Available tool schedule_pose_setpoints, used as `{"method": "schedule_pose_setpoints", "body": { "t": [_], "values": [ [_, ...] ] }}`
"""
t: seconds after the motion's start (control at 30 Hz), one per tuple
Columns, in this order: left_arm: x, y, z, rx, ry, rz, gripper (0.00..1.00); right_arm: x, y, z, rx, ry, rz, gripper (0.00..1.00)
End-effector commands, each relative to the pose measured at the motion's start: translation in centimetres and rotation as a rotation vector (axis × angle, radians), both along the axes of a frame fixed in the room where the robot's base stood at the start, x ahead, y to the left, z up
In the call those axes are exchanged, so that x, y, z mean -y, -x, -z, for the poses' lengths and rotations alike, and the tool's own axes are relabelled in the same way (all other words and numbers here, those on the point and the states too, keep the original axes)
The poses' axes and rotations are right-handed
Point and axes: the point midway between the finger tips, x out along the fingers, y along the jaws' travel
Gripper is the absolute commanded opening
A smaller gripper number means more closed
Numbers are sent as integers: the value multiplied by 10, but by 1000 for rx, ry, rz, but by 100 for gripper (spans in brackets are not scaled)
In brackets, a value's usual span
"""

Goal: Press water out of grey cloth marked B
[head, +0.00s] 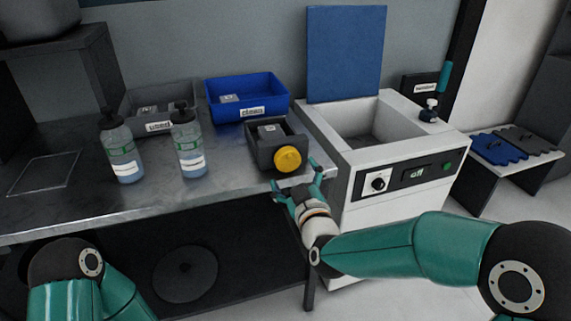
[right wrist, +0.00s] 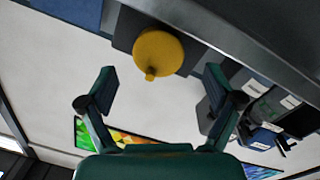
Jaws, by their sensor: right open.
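A dark press box (head: 262,152) with a round yellow knob (head: 287,159) on its front stands near the front edge of the metal bench. A grey piece with a white label (head: 270,132) lies in it; I cannot read the label or tell surely that it is the cloth marked B. My right gripper (head: 298,180) is open and empty, just in front of and below the knob, apart from it. In the right wrist view the knob (right wrist: 158,52) shows beyond and between the open fingers (right wrist: 158,90). My left arm shows at lower left; its gripper is out of view.
Two pump bottles (head: 122,155) (head: 188,150) stand left of the press. A white basin unit (head: 400,200) adjoins on the right. A small stand (head: 505,170) holds blue and dark pieces.

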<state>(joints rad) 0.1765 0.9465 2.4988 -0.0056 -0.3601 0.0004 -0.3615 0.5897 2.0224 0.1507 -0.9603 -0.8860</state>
Motion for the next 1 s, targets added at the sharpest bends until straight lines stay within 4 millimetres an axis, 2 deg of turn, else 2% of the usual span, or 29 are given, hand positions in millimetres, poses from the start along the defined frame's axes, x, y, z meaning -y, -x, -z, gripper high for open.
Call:
{"method": "schedule_pose_setpoints", "body": {
  "t": [0.1,0.3,0.67,1.0],
  "values": [
    [0,0,-1,0,0,0,0,-5,-20,0,0,0,0,91],
    [0,0,-2,0,0,0,0,-9,-37,0,0,0,0,91],
    [0,0,-2,0,0,0,0,-11,-40,1,-1,-1,-2,91],
    [0,0,-2,0,0,0,0,-12,-40,1,-1,0,-3,34]
  ]
}}
